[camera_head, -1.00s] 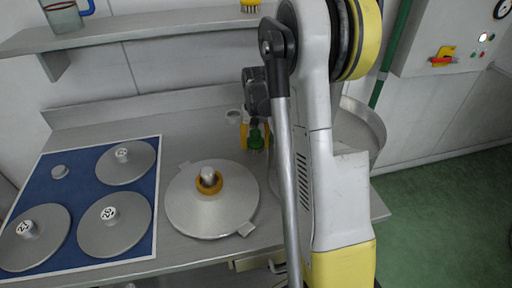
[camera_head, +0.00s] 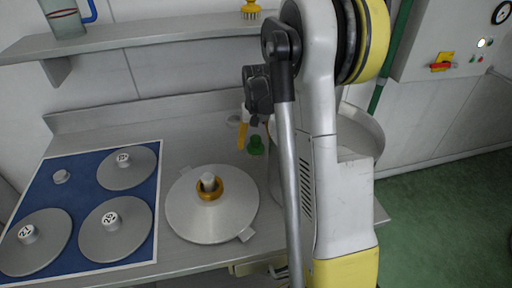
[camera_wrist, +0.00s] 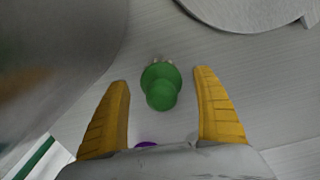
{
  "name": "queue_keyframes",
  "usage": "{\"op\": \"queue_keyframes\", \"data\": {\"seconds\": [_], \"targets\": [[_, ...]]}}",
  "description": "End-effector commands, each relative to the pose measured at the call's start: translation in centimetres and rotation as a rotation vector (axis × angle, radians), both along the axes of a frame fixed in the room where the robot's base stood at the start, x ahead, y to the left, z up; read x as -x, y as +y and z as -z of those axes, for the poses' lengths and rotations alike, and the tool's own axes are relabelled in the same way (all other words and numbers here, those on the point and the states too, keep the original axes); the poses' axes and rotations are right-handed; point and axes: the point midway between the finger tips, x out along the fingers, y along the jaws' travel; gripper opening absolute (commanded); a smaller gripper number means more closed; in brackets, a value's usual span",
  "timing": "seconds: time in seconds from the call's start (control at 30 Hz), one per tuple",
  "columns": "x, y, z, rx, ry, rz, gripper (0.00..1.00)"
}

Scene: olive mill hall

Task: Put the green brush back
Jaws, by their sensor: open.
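The green brush (camera_head: 256,146) is on the grey metal bench, left of my arm. In the wrist view the green brush (camera_wrist: 161,90) shows its round knob towards the camera, with pale bristle tips at its far edge. My gripper (camera_wrist: 161,76) is open, with its yellow fingers on either side of the brush and a gap to each. In the head view only one yellow finger of my gripper (camera_head: 243,134) shows clearly, just left of the brush; the arm hides the rest.
A blue mat (camera_head: 75,197) with several grey knobbed discs lies at left. A round metal lid (camera_head: 205,222) with a yellow-ringed knob is nearby. A large round metal vessel (camera_head: 363,125) stands behind my arm. A yellow brush (camera_head: 250,11) sits on the shelf (camera_head: 150,36). Purple shows in the wrist view.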

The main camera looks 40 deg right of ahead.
Motion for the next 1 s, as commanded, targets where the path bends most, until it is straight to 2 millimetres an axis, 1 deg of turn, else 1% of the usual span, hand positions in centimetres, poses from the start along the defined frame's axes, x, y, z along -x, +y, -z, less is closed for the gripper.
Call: {"op": "queue_keyframes", "data": {"seconds": [0.03,0.1,0.2,0.3,0.47,0.57,0.67,0.77,0.8,0.87,0.9,0.97,1.0], "targets": [[0.0,0.0,-1.6,0.0,0.0,0.0,0.77],[0.1,0.1,-3.4,0.0,0.0,0.0,0.77],[0.1,0.1,-5.6,0.0,0.0,0.0,0.77],[0.1,0.1,-7.3,0.0,0.0,0.0,0.77],[0.2,0.2,-9.0,0.0,0.0,-0.001,0.77],[0.3,1.0,-9.9,0.006,-0.013,-0.014,0.77],[0.9,3.3,-11.7,0.023,-0.048,-0.052,0.77],[2.3,7.1,-14.2,0.051,-0.112,-0.118,0.77],[3.1,8.9,-15.2,0.064,-0.144,-0.151,0.77],[4.5,11.5,-16.4,0.081,-0.192,-0.198,0.77],[5.4,13.1,-17.1,0.092,-0.226,-0.229,0.77],[7.0,15.4,-17.9,0.107,-0.275,-0.274,0.77],[8.1,16.9,-18.2,0.116,-0.309,-0.306,0.77]]}}
